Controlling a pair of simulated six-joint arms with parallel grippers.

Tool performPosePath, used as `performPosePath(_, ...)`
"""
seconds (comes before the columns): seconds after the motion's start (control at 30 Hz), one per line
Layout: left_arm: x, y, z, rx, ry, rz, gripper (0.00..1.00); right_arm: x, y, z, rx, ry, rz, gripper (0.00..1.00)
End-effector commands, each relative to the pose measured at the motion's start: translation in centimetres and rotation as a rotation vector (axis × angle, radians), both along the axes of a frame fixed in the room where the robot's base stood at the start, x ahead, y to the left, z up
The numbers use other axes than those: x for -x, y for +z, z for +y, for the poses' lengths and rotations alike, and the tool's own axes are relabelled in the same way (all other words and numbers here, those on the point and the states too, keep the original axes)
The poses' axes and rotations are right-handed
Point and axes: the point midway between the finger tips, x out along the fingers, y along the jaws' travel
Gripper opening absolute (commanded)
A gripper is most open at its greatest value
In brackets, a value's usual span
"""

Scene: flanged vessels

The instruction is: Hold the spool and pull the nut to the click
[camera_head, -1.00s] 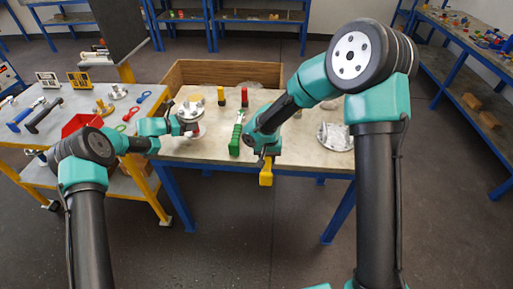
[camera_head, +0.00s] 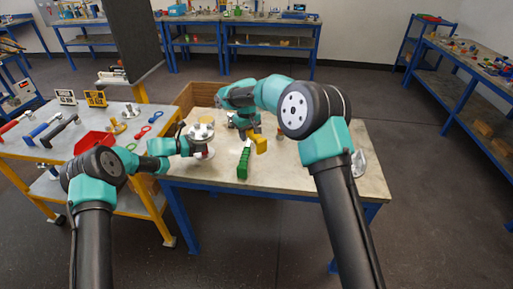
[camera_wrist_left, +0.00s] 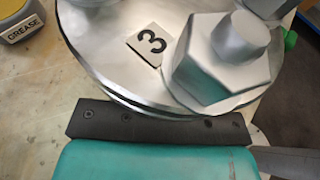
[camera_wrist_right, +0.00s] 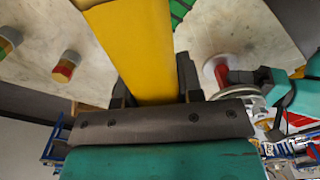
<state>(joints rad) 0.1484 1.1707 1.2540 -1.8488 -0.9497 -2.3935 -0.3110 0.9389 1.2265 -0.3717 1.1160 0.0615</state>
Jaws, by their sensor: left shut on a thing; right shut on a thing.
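The silver flanged spool (camera_head: 201,132) stands at the left of the table. My left gripper (camera_head: 194,145) is shut on it at the side. In the left wrist view its round flange (camera_wrist_left: 105,45) carries a "3" tag and a large silver hex nut (camera_wrist_left: 222,60). My right gripper (camera_head: 252,133) is shut on a yellow bar-like handle (camera_head: 260,143), right of the spool and above the table. The handle also fills the jaws in the right wrist view (camera_wrist_right: 140,50). Its far end is out of that view, and I cannot tell whether it touches the nut.
A green block-like piece (camera_head: 243,165) lies on the table in front of my right gripper. A grease can (camera_wrist_left: 20,20) is near the flange. Short banded cylinders (camera_wrist_right: 66,67) stand on the table. A side bench at left holds wrenches and a red tray (camera_head: 95,143). The table's right front is bare.

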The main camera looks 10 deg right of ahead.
Motion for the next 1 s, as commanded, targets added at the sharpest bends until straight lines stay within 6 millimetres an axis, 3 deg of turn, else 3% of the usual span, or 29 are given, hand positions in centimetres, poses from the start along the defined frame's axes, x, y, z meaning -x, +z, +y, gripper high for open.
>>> performPosePath(0.2,0.0,0.0,0.0,0.0,0.0,0.0,0.2,-2.4,2.9,2.6,-0.001,0.192,-0.004,0.06)
performPosePath(0.43,0.0,0.0,0.0,0.0,0.0,0.0,0.2,-3.7,5.4,4.8,-0.001,0.374,-0.004,0.06)
performPosePath(1.0,0.0,0.0,0.0,0.0,0.0,0.0,0.2,-4.0,6.3,5.5,0.0,0.446,-0.001,0.06)
